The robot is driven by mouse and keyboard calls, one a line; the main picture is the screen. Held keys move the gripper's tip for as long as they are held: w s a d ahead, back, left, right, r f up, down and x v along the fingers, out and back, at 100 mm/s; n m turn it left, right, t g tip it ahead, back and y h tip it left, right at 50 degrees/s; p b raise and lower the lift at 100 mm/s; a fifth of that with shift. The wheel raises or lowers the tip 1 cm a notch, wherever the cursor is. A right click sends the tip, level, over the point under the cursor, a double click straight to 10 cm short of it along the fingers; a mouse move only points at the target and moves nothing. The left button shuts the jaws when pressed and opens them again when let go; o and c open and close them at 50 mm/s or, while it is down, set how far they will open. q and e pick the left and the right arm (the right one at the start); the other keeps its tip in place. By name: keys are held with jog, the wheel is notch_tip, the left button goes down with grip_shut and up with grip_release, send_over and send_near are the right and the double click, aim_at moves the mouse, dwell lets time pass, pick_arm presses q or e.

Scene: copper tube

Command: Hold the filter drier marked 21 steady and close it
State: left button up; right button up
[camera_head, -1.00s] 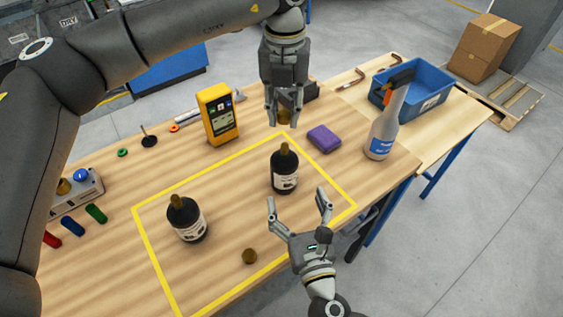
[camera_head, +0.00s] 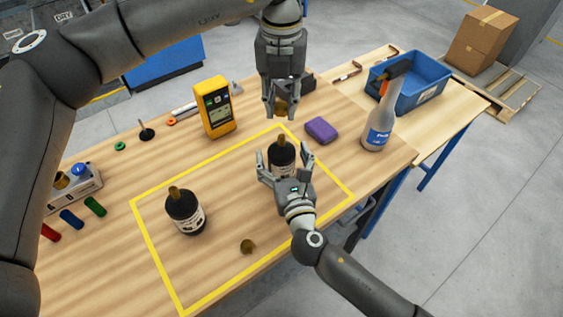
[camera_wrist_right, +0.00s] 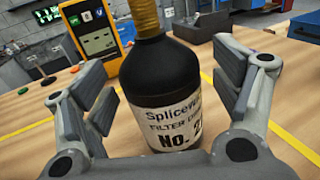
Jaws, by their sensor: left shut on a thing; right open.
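A black filter drier (camera_head: 283,152) with a brass neck and white label stands upright in the yellow outline. In the right wrist view the filter drier (camera_wrist_right: 168,92) reads "FILTER DRIER No. 2", with the rest of the number hidden. My right gripper (camera_head: 284,162) is open, with its fingers on either side of this drier and a gap visible at the left. My left gripper (camera_head: 281,113) is shut on a brass cap (camera_head: 281,104), above and beyond the drier's open neck. A second black filter drier (camera_head: 185,212) stands at left; its number is unreadable.
A loose brass cap (camera_head: 247,246) lies near the front edge. A yellow meter (camera_head: 215,107), a purple sponge (camera_head: 321,130) and a spray bottle (camera_head: 379,124) stand beyond the yellow outline. A blue bin (camera_head: 425,88) is at back right. The outline's middle is clear.

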aim_at(282, 135)
jog(key=shift+w+a, duration=0.1)
jog(key=shift+w, duration=0.45)
jog(key=c, duration=1.5)
pick_arm(q)
jog(key=shift+f, duration=2.5)
pick_arm(e)
jog(key=shift+c, duration=0.2)
pick_arm(q)
jog(key=shift+f, duration=0.85)
jog(key=shift+f, duration=0.55)
